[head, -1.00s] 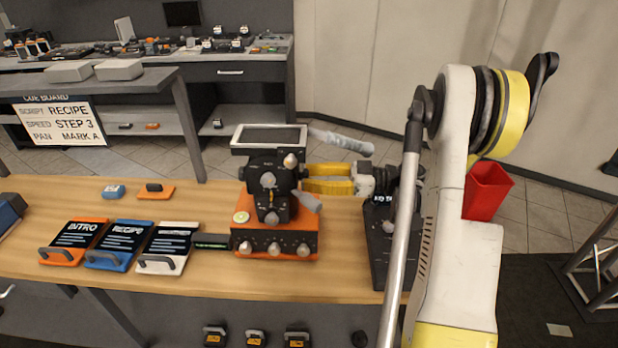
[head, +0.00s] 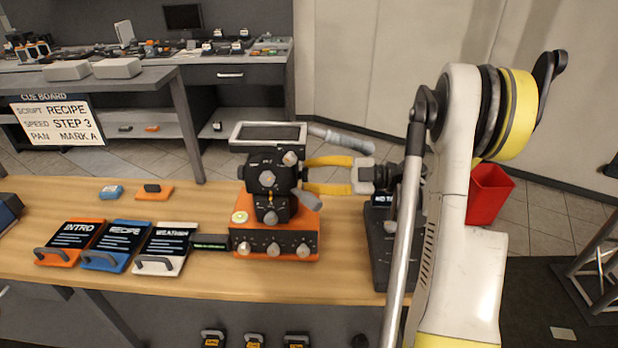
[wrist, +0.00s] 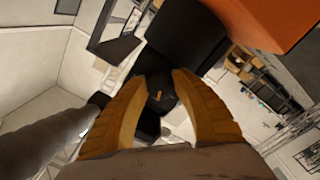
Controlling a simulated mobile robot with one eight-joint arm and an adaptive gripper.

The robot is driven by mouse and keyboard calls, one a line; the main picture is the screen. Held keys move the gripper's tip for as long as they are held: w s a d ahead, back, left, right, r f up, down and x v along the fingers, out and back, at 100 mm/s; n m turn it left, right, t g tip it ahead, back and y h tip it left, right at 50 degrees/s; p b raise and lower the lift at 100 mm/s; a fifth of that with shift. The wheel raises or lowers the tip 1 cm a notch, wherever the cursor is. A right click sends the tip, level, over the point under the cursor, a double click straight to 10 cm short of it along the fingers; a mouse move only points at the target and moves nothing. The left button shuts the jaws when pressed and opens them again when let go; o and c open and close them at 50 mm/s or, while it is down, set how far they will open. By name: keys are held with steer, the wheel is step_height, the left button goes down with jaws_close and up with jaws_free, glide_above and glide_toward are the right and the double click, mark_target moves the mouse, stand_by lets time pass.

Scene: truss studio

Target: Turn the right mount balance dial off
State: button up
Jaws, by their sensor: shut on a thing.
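The black camera mount (head: 262,180) stands on an orange base (head: 275,238) on the wooden table in the head view, with a flat screen on top. My gripper (head: 306,175) reaches it from the right, its yellow fingers at the mount's right side. In the wrist view the fingers (wrist: 160,88) close around a small dark dial (wrist: 160,97) with an orange mark on it. The mark's off position cannot be read. In the head view the dial is hidden behind the mount and the fingers.
Grey handles (head: 340,138) stick out from the mount above and below my fingers. A dark panel (head: 385,250) stands right of the base. Script cards, one marked RECIPE (head: 118,243), lie left. A red bin (head: 488,195) stands behind my arm.

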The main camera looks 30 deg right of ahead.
steer(key=n+b, duration=0.1)
steer(key=n, duration=0.7)
steer(key=shift+r+n, duration=0.15)
steer(key=shift+n, duration=0.45)
steer(key=o, duration=0.9)
steer(key=shift+d, duration=0.1)
steer(key=v, duration=1.1)
steer(key=shift+s+d, duration=0.25)
